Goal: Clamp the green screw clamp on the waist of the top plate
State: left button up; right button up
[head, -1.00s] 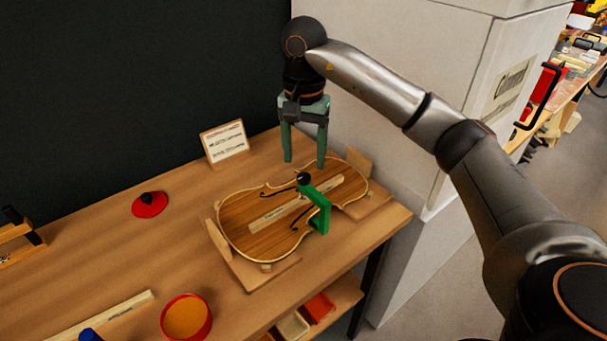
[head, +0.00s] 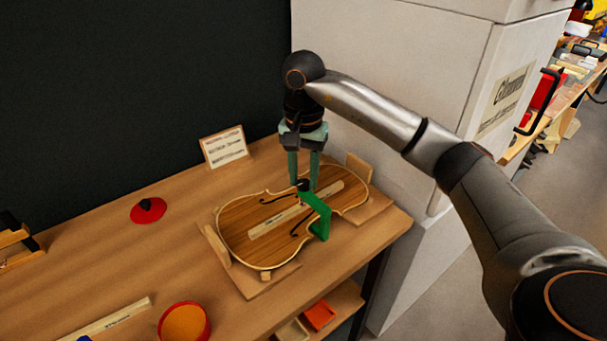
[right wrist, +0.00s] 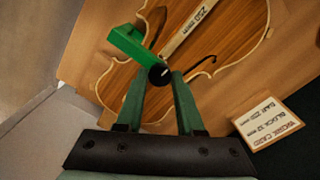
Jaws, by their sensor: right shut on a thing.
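The violin top plate (head: 250,218) lies on a wooden cradle board on the bench, with a pale wooden bar along its middle. The green screw clamp (head: 321,222) sits at the plate's waist on the near side, its arm reaching over the edge and its black knob (head: 304,185) on top. My right gripper (head: 303,184) points down from above and is shut on the knob. In the right wrist view, the fingertips (right wrist: 160,78) are at the black knob, with the clamp's green body (right wrist: 128,42) beyond. The clamp's lower jaw is hidden under the plate. My left gripper is not in view.
A small sign (head: 225,147) stands behind the plate. A red disc with a black knob (head: 148,210), a red-rimmed round tub (head: 185,322) and a wooden strip (head: 112,318) lie on the left of the bench. A pale cabinet (head: 400,80) stands close behind the right arm.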

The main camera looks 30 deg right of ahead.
grip_shut()
